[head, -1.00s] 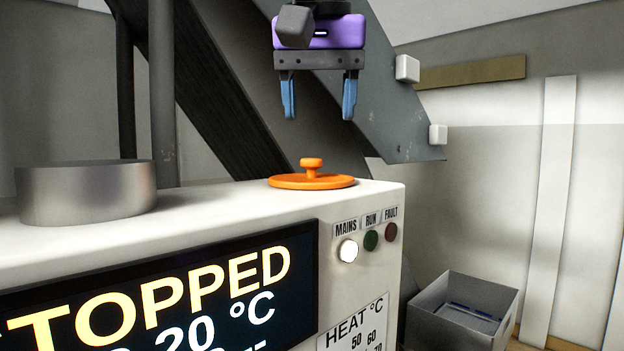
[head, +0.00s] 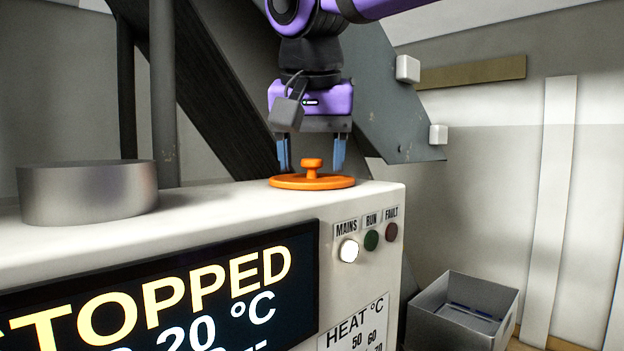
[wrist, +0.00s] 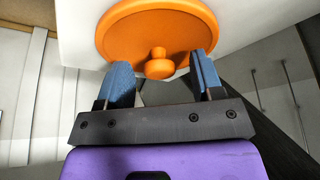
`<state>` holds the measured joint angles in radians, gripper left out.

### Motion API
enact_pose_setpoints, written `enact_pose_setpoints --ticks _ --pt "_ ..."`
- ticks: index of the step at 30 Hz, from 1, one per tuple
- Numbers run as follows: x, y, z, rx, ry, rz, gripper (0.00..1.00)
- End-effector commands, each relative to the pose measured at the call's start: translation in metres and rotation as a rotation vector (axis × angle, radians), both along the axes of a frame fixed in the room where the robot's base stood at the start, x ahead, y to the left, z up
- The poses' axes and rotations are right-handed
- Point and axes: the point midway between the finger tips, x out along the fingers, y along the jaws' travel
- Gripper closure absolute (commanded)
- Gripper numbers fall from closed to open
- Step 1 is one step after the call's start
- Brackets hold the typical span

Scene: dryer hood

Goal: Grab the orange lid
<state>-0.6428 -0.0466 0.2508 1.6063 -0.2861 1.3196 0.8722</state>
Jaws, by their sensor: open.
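The orange lid (head: 290,182) lies flat on the white top of the machine near its right end, with its round knob (head: 312,165) upward. It also shows in the wrist view (wrist: 135,35), with the knob (wrist: 159,65) between the two fingers. My gripper (head: 311,170) is open and points down, its blue fingertips on either side of the knob, just above the disc. I cannot tell whether a fingertip touches the lid. The gripper also shows in the wrist view (wrist: 162,70), with nothing held.
A grey metal cylinder (head: 88,195) stands on the machine top at left. The machine's front (head: 385,270) carries a display reading STOPPED and small lamps. A slanted grey metal beam (head: 395,120) rises behind the lid. An open grey box (head: 440,318) stands lower right.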

Motion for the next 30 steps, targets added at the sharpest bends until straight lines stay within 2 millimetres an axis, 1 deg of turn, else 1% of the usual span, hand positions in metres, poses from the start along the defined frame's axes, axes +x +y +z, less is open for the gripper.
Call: enact_pose_setpoints --ticks 1,2,3,5,6,7,16,20,26,30 --pt "0.000 0.000 0.000 0.000 0.000 0.000 0.46" --pt "0.000 0.000 0.000 0.000 0.000 0.000 0.53" --pt "0.000 0.000 0.000 0.000 0.000 0.000 0.62" --pt "0.000 0.000 0.000 0.000 0.000 0.000 0.76" --pt "0.000 0.000 0.000 0.000 0.000 0.000 0.85" --pt "0.000 0.000 0.000 0.000 0.000 0.000 0.92" --pt "0.000 0.000 0.001 0.000 0.000 0.000 0.92" --pt "0.000 0.000 0.005 -0.001 0.000 0.000 0.92" --pt "0.000 0.000 0.020 0.001 0.000 -0.002 0.92" --pt "0.001 0.000 0.035 0.001 0.000 -0.002 0.92"
